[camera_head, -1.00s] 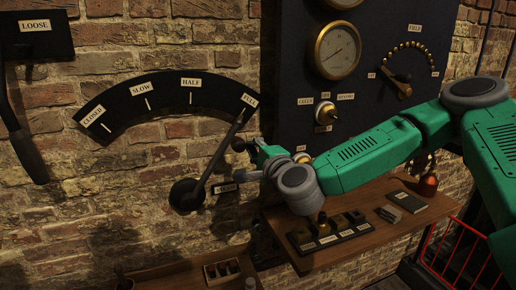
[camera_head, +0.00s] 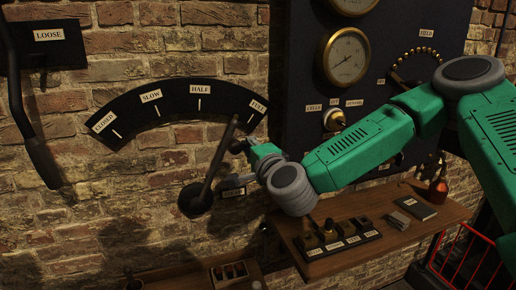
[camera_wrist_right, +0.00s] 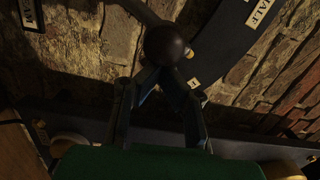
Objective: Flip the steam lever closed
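The steam lever (camera_head: 212,172) is a dark bar on a round pivot at its lower end, in front of a black arc plate (camera_head: 150,108) labelled CLOSED, SLOW, HALF and FULL. Its upper end points between HALF and FULL, nearer FULL. A round dark knob (camera_head: 237,146) sticks out from the bar; it shows large in the right wrist view (camera_wrist_right: 165,45). My right gripper (camera_wrist_right: 160,78) is at the knob, with its two fingers apart and the knob at their tips. Whether they touch it is unclear. My left gripper is out of view.
Another dark lever (camera_head: 35,140) hangs at the left under a LOOSE label. A dark gauge panel (camera_head: 300,80) stands behind my right arm. Below is a wooden shelf (camera_head: 400,238) with several small items; a red rail (camera_head: 465,250) is at right.

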